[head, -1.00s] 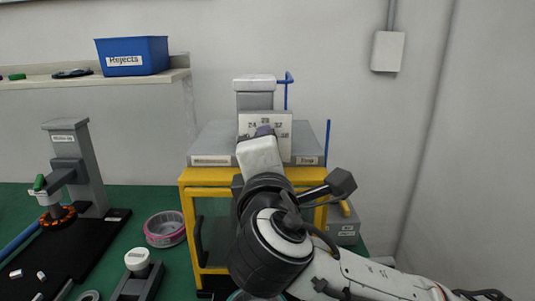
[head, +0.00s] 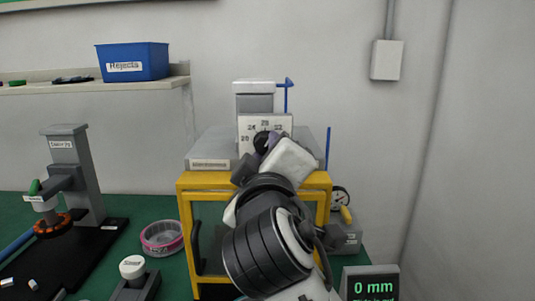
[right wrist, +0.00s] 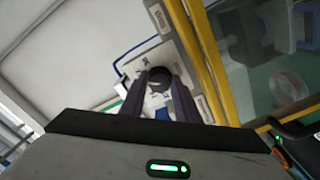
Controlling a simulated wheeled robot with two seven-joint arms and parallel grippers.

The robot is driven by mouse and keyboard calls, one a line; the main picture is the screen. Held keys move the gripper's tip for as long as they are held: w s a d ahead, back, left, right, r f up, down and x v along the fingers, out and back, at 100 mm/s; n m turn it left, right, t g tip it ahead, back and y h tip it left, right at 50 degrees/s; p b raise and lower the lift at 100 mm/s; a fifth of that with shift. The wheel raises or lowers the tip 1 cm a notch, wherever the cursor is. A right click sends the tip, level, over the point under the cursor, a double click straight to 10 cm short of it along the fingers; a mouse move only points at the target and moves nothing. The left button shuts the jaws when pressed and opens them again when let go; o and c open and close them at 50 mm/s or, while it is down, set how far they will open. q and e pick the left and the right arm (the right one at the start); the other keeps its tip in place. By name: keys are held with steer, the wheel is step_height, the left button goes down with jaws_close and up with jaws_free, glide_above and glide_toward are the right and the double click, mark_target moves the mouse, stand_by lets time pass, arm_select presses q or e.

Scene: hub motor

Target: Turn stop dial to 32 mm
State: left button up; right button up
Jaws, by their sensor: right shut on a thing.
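The stop dial is a dark round knob (head: 262,139) on a white plate (head: 245,123) with printed numbers, on the front of the grey and yellow press. Numbers around 20, 24, 28 and 32 show on the plate. My right gripper (head: 268,143) is at the dial, tilted to the right, and its body hides the lower part of the plate. In the right wrist view the dark knob (right wrist: 157,77) sits between my two fingers, which are shut on it. The knob's pointer cannot be made out. My left gripper is out of view.
A display (head: 372,285) at lower right reads 0 mm. The press's yellow frame (head: 186,225) stands below the dial. A gauge (head: 341,196) is right of it. A pink-edged round container (head: 161,238) and a dark stand (head: 85,180) are on the green bench at left.

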steer(key=shift+m, duration=0.6)
steer(key=o, duration=1.1)
steer(key=shift+c, duration=0.2)
steer(key=s+b, duration=0.1)
steer(key=s, duration=0.9)
steer(key=shift+s, duration=0.15)
